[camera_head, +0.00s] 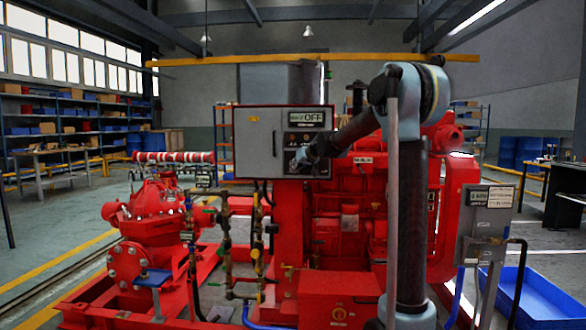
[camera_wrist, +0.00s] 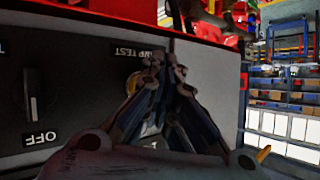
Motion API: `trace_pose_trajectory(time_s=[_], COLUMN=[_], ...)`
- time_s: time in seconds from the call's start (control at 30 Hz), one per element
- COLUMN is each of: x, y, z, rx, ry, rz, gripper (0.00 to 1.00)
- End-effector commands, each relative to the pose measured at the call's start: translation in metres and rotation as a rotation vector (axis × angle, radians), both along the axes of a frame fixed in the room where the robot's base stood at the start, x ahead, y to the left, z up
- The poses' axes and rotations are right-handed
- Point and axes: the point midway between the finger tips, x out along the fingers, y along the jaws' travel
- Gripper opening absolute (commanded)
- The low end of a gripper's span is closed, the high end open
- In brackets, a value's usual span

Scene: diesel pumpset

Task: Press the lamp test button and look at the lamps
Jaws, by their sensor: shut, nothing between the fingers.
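The grey control box (camera_head: 257,140) stands on the red pumpset in the head view, with a display reading OFF (camera_head: 307,116) on its right part. My gripper (camera_head: 299,160) is at the panel below that display. In the wrist view the panel is upside down, with a lamp test label (camera_wrist: 135,52) partly covered by my shut, empty gripper (camera_wrist: 164,58). A yellowish round part (camera_wrist: 133,82) shows beside the fingers near that label, mostly hidden; I cannot tell whether the fingers touch it. I cannot make out any lit lamp.
A black rotary switch (camera_wrist: 34,95) marked OFF is on the same panel, to the left in the wrist view. Red engine parts lie around the box, with a pump (camera_head: 135,250) at left. A blue tray (camera_head: 535,295) lies on the floor at right.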

Motion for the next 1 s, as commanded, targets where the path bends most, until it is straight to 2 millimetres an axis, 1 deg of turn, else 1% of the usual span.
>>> trace_pose_trajectory(time_s=[0.17, 0.57, 0.77, 1.0], x=[-0.007, -0.010, -0.023, -0.042], y=[0.000, 0.001, 0.001, 0.002], z=[0.000, 0.000, 0.000, 0.000], rx=[0.000, 0.001, 0.000, 0.000], ry=[0.000, 0.000, 0.000, 0.000], rz=[0.000, 0.001, 0.001, 0.001], gripper=[0.00, 0.00, 0.00, 0.00])
